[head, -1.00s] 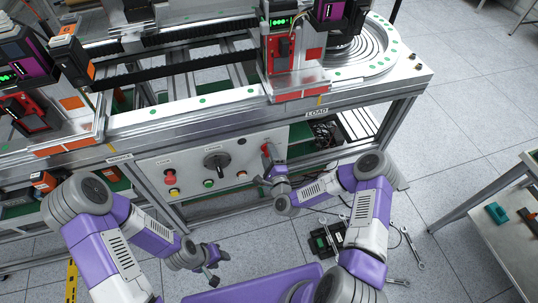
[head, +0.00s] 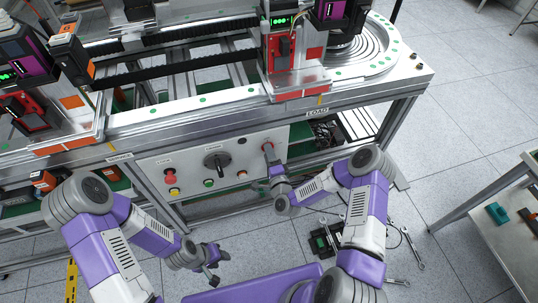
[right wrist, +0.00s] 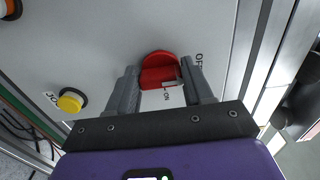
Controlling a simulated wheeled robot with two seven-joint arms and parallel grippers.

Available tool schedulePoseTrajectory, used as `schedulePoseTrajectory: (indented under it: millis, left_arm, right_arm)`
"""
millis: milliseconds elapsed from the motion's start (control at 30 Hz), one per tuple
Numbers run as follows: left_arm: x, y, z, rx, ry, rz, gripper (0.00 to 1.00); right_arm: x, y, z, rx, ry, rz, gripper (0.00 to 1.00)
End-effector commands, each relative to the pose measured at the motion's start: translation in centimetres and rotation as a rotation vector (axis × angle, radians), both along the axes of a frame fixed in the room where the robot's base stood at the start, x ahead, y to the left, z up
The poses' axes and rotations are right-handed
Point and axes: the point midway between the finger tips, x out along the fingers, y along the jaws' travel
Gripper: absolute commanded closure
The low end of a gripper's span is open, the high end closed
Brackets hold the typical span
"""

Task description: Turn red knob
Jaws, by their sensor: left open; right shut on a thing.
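The red knob (head: 267,147) is on the right part of the white control panel (head: 240,152) below the machine's front rail. My right gripper (head: 272,160) is at the knob. In the right wrist view, its two grey fingers (right wrist: 160,68) are shut on the red knob (right wrist: 158,58), one finger on each side. An OFF label is to the right of the knob and an ON label is below it. The knob's exact angle is hard to tell. My left gripper (head: 220,270) is open and empty, low in front of the panel and apart from it.
A red button (head: 170,176), a black rotary switch (head: 215,162) and several small buttons share the panel. The yellow button (right wrist: 71,100) is left of my right gripper. Wrenches (head: 412,248) lie on the floor. A side table (head: 495,240) stands at the right.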

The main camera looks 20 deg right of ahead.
Motion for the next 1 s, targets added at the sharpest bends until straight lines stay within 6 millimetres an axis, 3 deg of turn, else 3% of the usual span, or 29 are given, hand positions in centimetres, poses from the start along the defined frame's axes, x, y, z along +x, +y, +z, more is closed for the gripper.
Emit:
schedulePoseTrajectory:
  millis: [200, 233, 400, 733, 1000]
  left_arm:
    - [0.0, 0.0, 0.0, 0.0, 0.0, 0.0, 0.57]
    - [0.0, 0.0, 0.0, 0.0, 0.0, 0.0, 0.57]
    - [0.0, 0.0, 0.0, 0.0, 0.0, 0.0, 0.57]
    - [0.0, 0.0, 0.2, 0.0, 0.0, 0.0, 0.57]
    - [0.0, 0.0, 1.3, 0.0, 0.0, 0.0, 0.57]
  right_arm:
    - [0.0, 0.0, 0.0, -0.004, 0.0, 0.0, 0.79]
    - [0.0, 0.0, 0.0, -0.004, 0.0, 0.0, 0.46]
    - [0.0, 0.0, 0.0, -0.002, 0.0, 0.0, 0.23]
    - [-0.5, 0.0, 0.0, 0.0, 0.001, 0.0, 0.23]
    - [-4.8, -0.2, 0.0, 0.001, 0.004, 0.001, 0.23]
